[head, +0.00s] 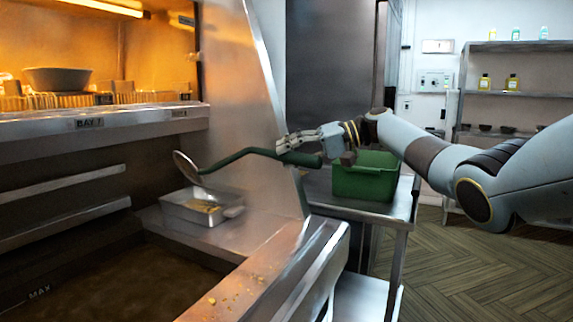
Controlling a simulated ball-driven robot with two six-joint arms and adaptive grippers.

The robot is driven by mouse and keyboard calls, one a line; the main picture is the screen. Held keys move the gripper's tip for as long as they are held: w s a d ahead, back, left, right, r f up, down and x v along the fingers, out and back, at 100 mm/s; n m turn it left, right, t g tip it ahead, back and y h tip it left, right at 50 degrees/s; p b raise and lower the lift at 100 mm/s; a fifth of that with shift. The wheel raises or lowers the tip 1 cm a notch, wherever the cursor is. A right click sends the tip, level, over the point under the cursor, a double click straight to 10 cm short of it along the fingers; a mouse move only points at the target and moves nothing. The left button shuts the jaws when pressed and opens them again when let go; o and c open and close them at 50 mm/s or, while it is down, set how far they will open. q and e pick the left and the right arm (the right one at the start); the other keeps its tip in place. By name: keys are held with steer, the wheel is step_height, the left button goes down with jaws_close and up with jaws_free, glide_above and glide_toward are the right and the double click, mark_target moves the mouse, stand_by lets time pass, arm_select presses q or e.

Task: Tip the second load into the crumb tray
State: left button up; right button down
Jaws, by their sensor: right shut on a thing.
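My right gripper (312,146) is shut on the green handle of a skimmer (245,154). The skimmer reaches left, and its round metal head (186,168) is steeply tilted above the left end of a metal tray, apart from it. The tray (185,212), which looks like the crumb tray, sits on the ledge at the back of the fryer and has yellowish crumbs in it. A blurred pale shape (232,207) shows at its right end; I cannot tell what it is. My left gripper is out of view.
Dark oil (130,285) fills the fryer vat in front of the tray. Crumbs lie on the metal rim (240,285). A green bin (365,180) stands on a steel side table (392,211) under my right forearm. A slanted metal panel (240,100) rises behind the tray.

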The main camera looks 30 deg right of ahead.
steer(key=shift+w+d+f+m+t+y+b, duration=0.2)
steer(key=shift+d+f+m+y+b, duration=0.35)
steer(key=shift+b, duration=1.1)
steer(key=shift+w+d+f+m+t+y+b, duration=0.25)
steer(key=shift+d+f+b, duration=0.35)
steer(key=shift+b, duration=1)
steer(key=shift+s, duration=0.1)
